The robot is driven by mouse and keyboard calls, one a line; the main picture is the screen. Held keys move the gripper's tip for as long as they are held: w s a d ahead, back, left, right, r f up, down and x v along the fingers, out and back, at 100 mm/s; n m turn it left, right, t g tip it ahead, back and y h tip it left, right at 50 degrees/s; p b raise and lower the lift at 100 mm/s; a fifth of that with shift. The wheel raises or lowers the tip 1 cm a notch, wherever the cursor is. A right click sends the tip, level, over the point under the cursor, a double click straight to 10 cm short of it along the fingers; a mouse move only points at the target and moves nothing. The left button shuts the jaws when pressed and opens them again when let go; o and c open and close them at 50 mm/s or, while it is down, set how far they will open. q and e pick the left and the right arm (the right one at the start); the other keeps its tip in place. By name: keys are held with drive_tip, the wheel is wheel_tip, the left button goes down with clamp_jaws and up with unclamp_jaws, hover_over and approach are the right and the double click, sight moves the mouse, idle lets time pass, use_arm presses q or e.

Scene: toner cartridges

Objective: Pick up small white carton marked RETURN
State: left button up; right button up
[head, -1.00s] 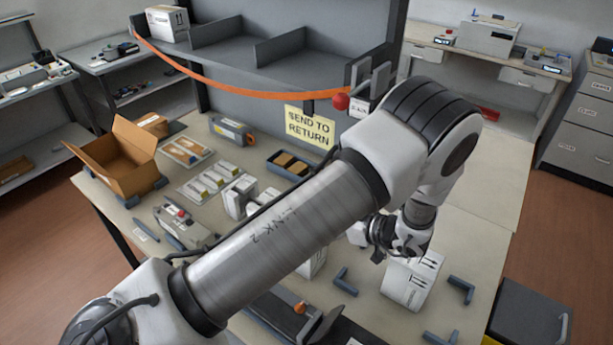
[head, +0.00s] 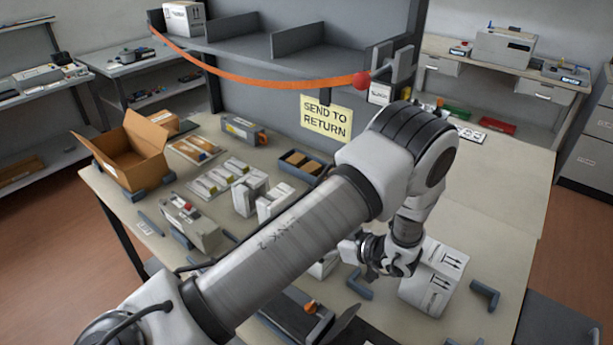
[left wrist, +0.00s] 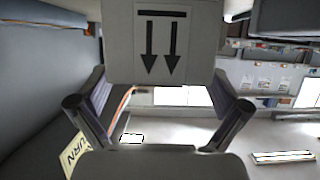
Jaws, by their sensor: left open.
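A white carton (head: 428,290) with black arrow marks stands on the table at the right, partly hidden by my left wrist. A word RETURN on it cannot be read. My left gripper (head: 368,268) is at the carton's left side, low over the table, its fingertips partly hidden. In the left wrist view a white carton face (left wrist: 165,45) with two arrows fills the top middle. My open left gripper (left wrist: 160,82) has one finger on each side below it. Contact cannot be told. My right gripper is not in view.
Dark corner brackets (head: 485,296) lie near the carton. Another white box is mostly hidden behind my arm. A yellow SEND TO RETURN sign (head: 326,118) hangs under the grey shelf (head: 300,75), with an orange strap (head: 255,92) before it. Table beyond the carton is clear.

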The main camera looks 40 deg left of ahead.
use_arm(q)
drive_tip(key=x, duration=0.3)
drive_tip(key=shift+a+p, duration=0.35)
drive_tip(key=shift+p, duration=0.05)
drive_tip(key=shift+d, duration=0.15)
drive_tip(key=c, duration=1.3)
drive_tip(key=shift+c, duration=0.2)
